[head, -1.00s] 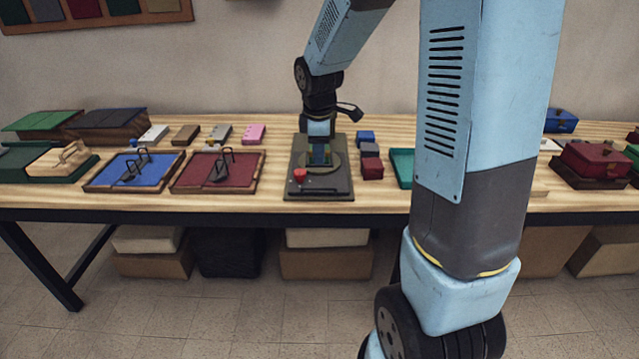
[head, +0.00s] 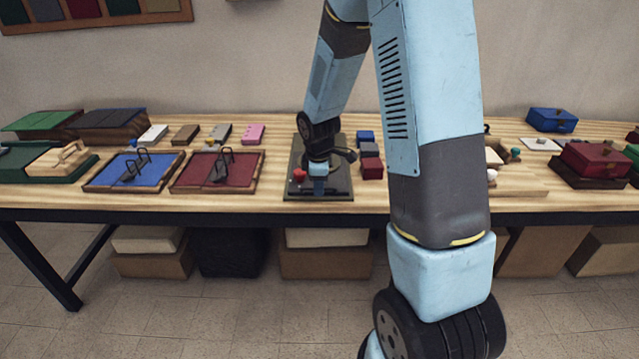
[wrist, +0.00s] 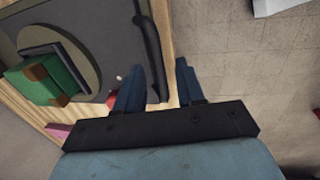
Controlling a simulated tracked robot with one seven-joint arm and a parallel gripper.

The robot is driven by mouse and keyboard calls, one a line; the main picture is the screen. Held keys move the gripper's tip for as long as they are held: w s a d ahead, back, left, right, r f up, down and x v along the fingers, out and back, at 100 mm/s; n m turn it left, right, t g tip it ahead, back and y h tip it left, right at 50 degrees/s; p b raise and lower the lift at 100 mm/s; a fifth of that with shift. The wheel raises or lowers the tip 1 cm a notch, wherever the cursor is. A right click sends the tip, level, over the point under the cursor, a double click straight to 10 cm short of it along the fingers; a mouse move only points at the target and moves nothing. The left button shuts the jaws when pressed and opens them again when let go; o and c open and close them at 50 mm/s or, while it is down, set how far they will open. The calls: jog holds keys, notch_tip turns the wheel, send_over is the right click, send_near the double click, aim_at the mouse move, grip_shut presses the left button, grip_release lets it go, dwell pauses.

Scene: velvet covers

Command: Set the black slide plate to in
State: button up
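A dark grey board (head: 340,188), which I take to be the black slide plate's fixture, lies at the table's front edge; which part is the plate is unclear. It also shows in the wrist view (wrist: 96,14), with a black bar handle (wrist: 149,45) along its edge. A green block with brown corners (wrist: 40,80) sits on the round grey disc (wrist: 90,62). A red knob (head: 299,175) is at the board's front left, mostly hidden in the wrist view. My gripper (wrist: 157,64) is open, its blue fingers on either side of the bar's lower end as seen. Contact cannot be told.
A red tray (head: 236,184) and a blue tray (head: 142,186) with black handles lie left. Small dark blocks (head: 371,165) stand close right of the board. My arm hides table beyond them. Floor is clear in front.

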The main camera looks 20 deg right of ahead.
grip_shut()
dwell(0.4)
dwell(0.4)
